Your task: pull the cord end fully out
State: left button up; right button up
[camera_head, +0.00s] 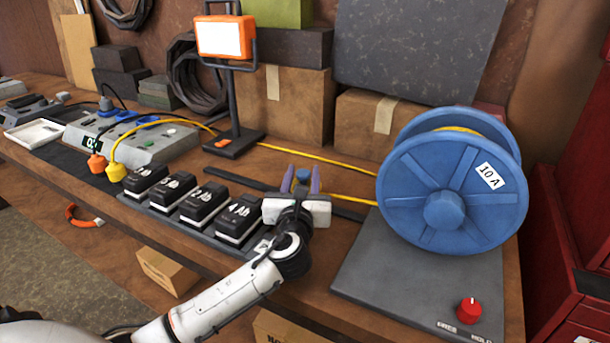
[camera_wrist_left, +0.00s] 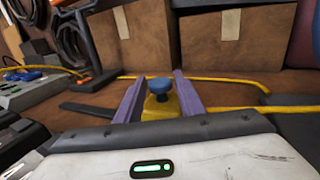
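The blue cord reel (camera_head: 443,200), marked 10 A, stands on a grey base (camera_head: 390,275) at the right. A yellow cord (camera_head: 350,198) runs left from it to my left gripper (camera_head: 302,182). In the left wrist view the cord end (camera_wrist_left: 161,103), a yellow body with a blue top, sits between the purple fingers of my left gripper (camera_wrist_left: 160,90). The cord also shows right of the fingers in the wrist view (camera_wrist_left: 240,109). My right gripper is out of view.
A red knob (camera_head: 469,309) sits on the base's front. Several black blocks (camera_head: 190,200) stand left of my gripper. An orange lamp (camera_head: 224,38) and cardboard boxes (camera_head: 290,105) stand behind. Another yellow cord (camera_head: 310,156) crosses the bench. A red cabinet (camera_head: 575,240) is at right.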

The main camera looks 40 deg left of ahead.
pick_arm(q)
jog(key=shift+o, duration=0.8)
jog(key=shift+s+d, duration=0.15)
jog(key=shift+s, duration=0.05)
jog(key=v, duration=0.9)
jog(key=shift+s+d, duration=0.25)
jog(key=shift+s, duration=0.1)
jog(key=shift+c, duration=0.2)
